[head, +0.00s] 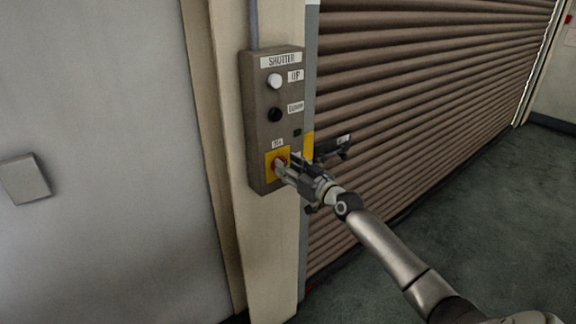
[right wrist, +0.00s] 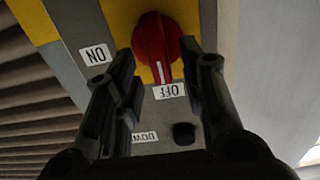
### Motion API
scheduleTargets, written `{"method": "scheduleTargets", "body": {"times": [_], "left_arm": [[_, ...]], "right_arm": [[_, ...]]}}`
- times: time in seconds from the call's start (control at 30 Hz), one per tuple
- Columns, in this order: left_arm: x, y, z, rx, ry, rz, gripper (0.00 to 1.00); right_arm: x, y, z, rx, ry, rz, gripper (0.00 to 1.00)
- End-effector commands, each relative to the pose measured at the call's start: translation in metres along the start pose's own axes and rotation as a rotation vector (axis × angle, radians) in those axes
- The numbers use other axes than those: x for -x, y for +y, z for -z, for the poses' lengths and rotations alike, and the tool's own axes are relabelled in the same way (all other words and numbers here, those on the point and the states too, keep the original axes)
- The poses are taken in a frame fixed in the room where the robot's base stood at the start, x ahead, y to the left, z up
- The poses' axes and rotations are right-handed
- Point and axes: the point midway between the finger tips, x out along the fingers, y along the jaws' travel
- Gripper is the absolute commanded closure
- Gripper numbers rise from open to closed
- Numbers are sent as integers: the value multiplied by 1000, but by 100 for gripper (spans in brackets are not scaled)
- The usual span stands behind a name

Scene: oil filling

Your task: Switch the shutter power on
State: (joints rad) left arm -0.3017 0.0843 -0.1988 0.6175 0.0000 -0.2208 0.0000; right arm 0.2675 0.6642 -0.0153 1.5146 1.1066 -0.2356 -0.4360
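The grey shutter control box (head: 262,125) is fixed to a pale post. Its red rotary switch on a yellow plate (head: 270,168) is low on the box, partly hidden by my right gripper (head: 283,170). In the right wrist view the red knob (right wrist: 152,42) has its white mark pointing at the upside-down OFF label (right wrist: 170,90). The ON label (right wrist: 96,55) is to the left. My right gripper's two fingers are apart, one on each side of the knob, with gaps visible. I cannot tell whether either touches it. My left gripper is not in view.
Above the switch are a white UP button (head: 274,81) and a black DOWN button (head: 275,114). The closed brown shutter (head: 420,90) stands to the right. A grey wall (head: 100,120) is at the left. The floor (head: 500,220) at right is clear.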

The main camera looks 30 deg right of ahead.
Motion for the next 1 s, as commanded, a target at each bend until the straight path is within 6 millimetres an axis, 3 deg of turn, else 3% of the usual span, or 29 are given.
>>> {"method": "scheduleTargets", "body": {"times": [0.4, 0.7, 1.0], "left_arm": [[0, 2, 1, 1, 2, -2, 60], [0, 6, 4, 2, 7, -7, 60], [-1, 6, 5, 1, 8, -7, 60]], "right_arm": [[-7, 0, 0, 1, -1, 0, 62], [-7, 0, 0, 1, -1, 0, 100], [-7, 0, 0, -19, 0, 0, 100]]}}
